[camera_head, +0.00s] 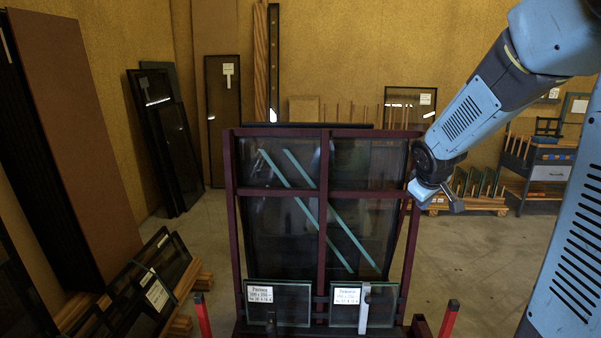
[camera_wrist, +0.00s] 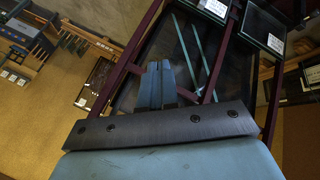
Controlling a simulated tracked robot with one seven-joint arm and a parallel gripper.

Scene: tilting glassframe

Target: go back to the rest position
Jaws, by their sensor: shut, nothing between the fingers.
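The tilting frame (camera_head: 322,235) has dark red bars and holds dark glass, with two teal strips lying slantwise across it. My gripper (camera_head: 450,198) is beside the upper right of the frame in the head view, on the end of my blue arm. In the wrist view, my gripper (camera_wrist: 160,66) has its two fingers together with nothing between them. The frame's red bars (camera_wrist: 130,68) show behind the fingers there. The head view does not show clearly how far the gripper is from the frame.
Two labelled small panes (camera_head: 280,303) (camera_head: 348,307) stand at the foot of the frame. Glass panels (camera_head: 165,140) lean on the back wall. A brown board (camera_head: 75,130) stands at left. A blue-grey workbench (camera_head: 548,170) stands at right. Open floor (camera_head: 485,250) lies right of the frame.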

